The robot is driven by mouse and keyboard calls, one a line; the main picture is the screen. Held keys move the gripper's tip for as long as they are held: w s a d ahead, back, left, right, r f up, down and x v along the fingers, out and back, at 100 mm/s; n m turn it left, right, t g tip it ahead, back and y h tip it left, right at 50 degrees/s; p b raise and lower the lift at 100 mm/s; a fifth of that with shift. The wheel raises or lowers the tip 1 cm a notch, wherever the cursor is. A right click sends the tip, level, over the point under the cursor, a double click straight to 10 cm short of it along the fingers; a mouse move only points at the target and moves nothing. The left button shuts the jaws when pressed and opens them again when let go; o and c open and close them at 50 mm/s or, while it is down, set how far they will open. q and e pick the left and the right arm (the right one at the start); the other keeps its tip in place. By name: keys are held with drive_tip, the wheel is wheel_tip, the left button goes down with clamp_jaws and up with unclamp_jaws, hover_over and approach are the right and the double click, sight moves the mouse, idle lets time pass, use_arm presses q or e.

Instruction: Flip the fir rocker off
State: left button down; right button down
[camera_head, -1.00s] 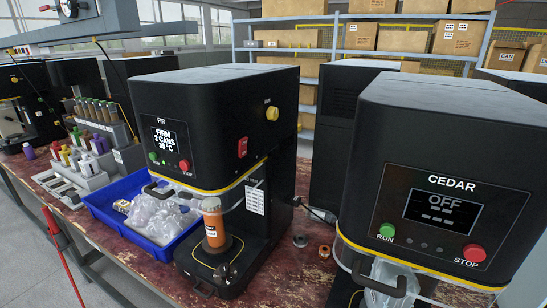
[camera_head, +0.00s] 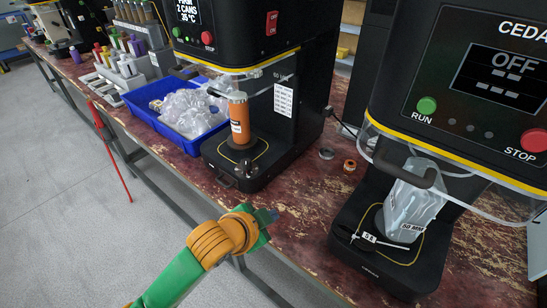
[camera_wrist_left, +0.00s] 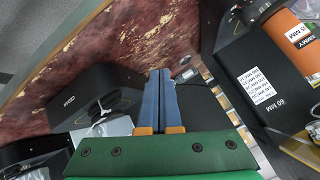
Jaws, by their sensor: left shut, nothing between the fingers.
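The fir rocker (camera_head: 271,23) is a red switch with white lettering on the right-hand side of the black fir seamer (camera_head: 308,40), near the top edge of the head view. Its exact tilt is too small to tell. The fir screen (camera_head: 187,10) is lit and partly cut off. My left gripper (camera_head: 272,214) is shut and empty, in front of the bench edge, well below and apart from the rocker. In the left wrist view its blue fingers (camera_wrist_left: 161,75) lie together. The rocker does not show in that view. My right gripper is not in view.
An orange can (camera_head: 239,120) stands on the fir seamer's base. A blue tray (camera_head: 160,130) of clear bags sits left of it. The cedar seamer (camera_head: 450,75), reading OFF, stands at the right with a bag on its base. Small rings (camera_head: 349,165) lie between the machines.

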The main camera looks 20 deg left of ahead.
sight(274, 23)
use_arm(q)
drive_tip(key=w+r+m+t, duration=0.2)
drive_tip(key=w+r+m, duration=0.2)
drive_tip(key=r, duration=0.5)
drive_tip(key=w+r+m+t, duration=0.3)
drive_tip(key=w+r, duration=0.1)
drive_tip(key=r, duration=0.5)
drive_tip(key=a+r+m+t, duration=0.3)
drive_tip(key=r+m, duration=0.1)
drive_tip(key=r, duration=1.1)
drive_tip(key=shift+s+r+t, duration=0.2)
drive_tip(key=shift+t, duration=0.1)
drive_tip(key=w+p, duration=0.1)
drive_tip(key=w, duration=0.2)
drive_tip(key=w+a+p, duration=0.1)
drive_tip(key=w+p, duration=0.1)
drive_tip(key=w, duration=0.2)
drive_tip(key=w+a+r+p, duration=0.1)
drive_tip(key=w+p, duration=0.1)
drive_tip(key=w, duration=0.2)
drive_tip(key=shift+w+a+f, duration=0.1)
drive_tip(key=shift+a, duration=0.4)
drive_tip(key=shift+d, duration=0.1)
